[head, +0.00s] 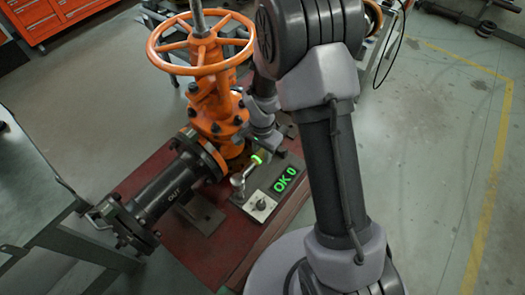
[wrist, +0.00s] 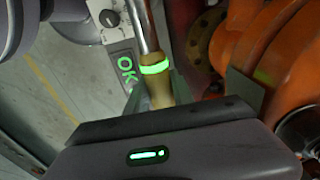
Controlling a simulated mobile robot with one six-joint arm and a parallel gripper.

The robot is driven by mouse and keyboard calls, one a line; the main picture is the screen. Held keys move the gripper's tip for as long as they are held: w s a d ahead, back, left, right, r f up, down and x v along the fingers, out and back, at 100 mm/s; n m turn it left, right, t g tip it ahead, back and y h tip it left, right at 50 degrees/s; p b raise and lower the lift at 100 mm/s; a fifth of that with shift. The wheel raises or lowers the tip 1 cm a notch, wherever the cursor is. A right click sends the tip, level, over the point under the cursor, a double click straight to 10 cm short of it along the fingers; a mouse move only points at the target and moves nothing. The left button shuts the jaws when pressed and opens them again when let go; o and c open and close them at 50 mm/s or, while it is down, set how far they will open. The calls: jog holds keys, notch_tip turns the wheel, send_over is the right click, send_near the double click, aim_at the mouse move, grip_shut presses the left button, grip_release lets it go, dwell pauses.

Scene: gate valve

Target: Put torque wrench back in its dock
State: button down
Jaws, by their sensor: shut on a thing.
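The torque wrench (head: 246,170) has a chrome shaft, a glowing green ring and a tan grip. In the head view its head end is at a small upright post (head: 238,187) on a dark panel; whether it is seated there I cannot tell. My gripper (head: 264,147) is shut on the wrench's grip beside the orange valve. In the wrist view the wrench (wrist: 156,75) runs up from between my gripper's fingers (wrist: 160,92), its far end out of frame. I cannot make out the wrench's dock.
The panel shows a green OK 0 display (head: 287,179) and a knob (head: 258,205). The orange gate valve (head: 213,98), with its handwheel, and the black OUT pipe (head: 170,190) stand close on the left. A grey table (head: 30,190) is at far left. Floor is open at right.

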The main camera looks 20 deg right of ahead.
notch_tip(320, 180, down, 8)
jog(key=b, duration=0.7)
jog(key=shift+w+r, duration=0.1)
jog(key=shift+r, duration=0.1)
jog(key=c, duration=1)
grip_release()
jog(key=shift+r, duration=0.1)
jog(key=r+p, duration=0.3)
jog(key=r, duration=0.3)
jog(key=r+p, duration=0.3)
jog(key=r, duration=0.3)
jog(key=shift+s+a, duration=0.15)
jog(key=shift+s, duration=0.05)
